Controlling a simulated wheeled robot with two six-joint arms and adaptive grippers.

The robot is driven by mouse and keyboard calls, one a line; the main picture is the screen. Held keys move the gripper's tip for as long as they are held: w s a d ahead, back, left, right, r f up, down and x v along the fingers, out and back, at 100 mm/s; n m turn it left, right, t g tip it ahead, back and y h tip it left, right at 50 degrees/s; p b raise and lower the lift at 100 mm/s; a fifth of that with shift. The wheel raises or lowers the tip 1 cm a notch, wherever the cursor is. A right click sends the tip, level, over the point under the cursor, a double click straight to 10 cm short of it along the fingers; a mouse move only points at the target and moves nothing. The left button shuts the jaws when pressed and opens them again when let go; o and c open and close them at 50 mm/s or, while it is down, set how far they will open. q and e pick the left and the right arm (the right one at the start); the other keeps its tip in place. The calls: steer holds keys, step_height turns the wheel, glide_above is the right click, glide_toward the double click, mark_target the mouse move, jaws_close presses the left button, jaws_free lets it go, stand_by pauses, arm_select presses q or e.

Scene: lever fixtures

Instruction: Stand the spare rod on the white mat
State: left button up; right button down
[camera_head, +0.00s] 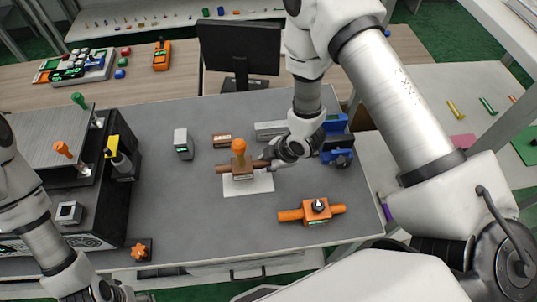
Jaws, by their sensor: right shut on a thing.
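The white mat (262,185) lies on the grey table near its middle. A brown piece with a crosswise bar (226,168) and an upright orange-topped knob (238,147) shows over the mat's back part. I cannot tell whether it rests on the mat. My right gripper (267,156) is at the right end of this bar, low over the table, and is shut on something. Its fingers are small and partly hidden; the held thing seems to be the brown piece. I cannot pick out a separate spare rod for sure. My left gripper (122,293) shows only partly at the bottom edge.
An orange fixture with a dark knob (317,208) stands right of the mat. Behind are a small brown block (222,140), a grey block (270,130), a white-topped block (182,143) and a blue fixture (338,136). A black unit with levers (122,190) fills the left. The table's front middle is clear.

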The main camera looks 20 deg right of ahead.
steer(key=shift+s+a+f+b, duration=0.1)
steer(key=shift+s+f+b, duration=0.15)
steer(key=shift+f, duration=0.35)
steer(key=shift+s+a+f+b, duration=0.15)
steer(key=shift+f+b, duration=0.2)
steer(key=shift+f, duration=0.2)
steer(key=shift+s+a+f, duration=0.1)
steer(key=shift+s+f, duration=0.1)
steer(key=shift+w+r, duration=0.1)
steer(key=shift+w, duration=0.3)
steer(key=c, duration=0.9)
jaws_free()
steer(key=shift+d, duration=0.3)
steer(key=shift+s, duration=0.25)
steer(key=shift+r, duration=0.4)
arm_select(q)
steer(key=f, duration=0.1)
steer(key=f+b, duration=0.1)
steer(key=f, duration=0.1)
steer(key=f+b, duration=0.1)
steer(key=shift+w+a+f, duration=0.15)
steer(key=shift+w+a, duration=0.05)
steer(key=shift+a, duration=0.2)
arm_select(e)
steer(key=v, duration=1.1)
steer(key=shift+s, duration=0.15)
arm_select(q)
steer(key=shift+s, duration=0.1)
arm_select(e)
steer(key=shift+s+f, duration=0.1)
